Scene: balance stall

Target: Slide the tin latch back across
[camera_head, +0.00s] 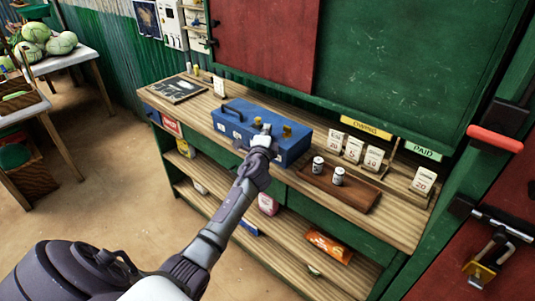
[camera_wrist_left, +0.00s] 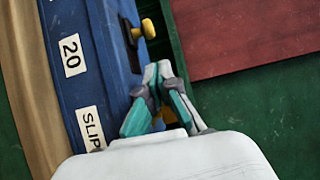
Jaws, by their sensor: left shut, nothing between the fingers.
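The blue tin (camera_head: 232,124) sits on the wooden counter, its lid down, with a dark handle on top. A brass knob (camera_head: 287,131) shows on its lid right of my left gripper (camera_head: 266,130). In the left wrist view the tin (camera_wrist_left: 92,60) carries labels "20" and "SLIP", and a brass knob (camera_wrist_left: 148,28) stands beyond the fingertips. My left gripper (camera_wrist_left: 160,70) is shut and empty at the tin's edge. More brass shows close beside and behind its fingers, partly hidden; I cannot tell whether they touch it. My right gripper is out of view.
A dark framed slate (camera_head: 178,90) lies at the counter's left end. The green board rises behind the counter.

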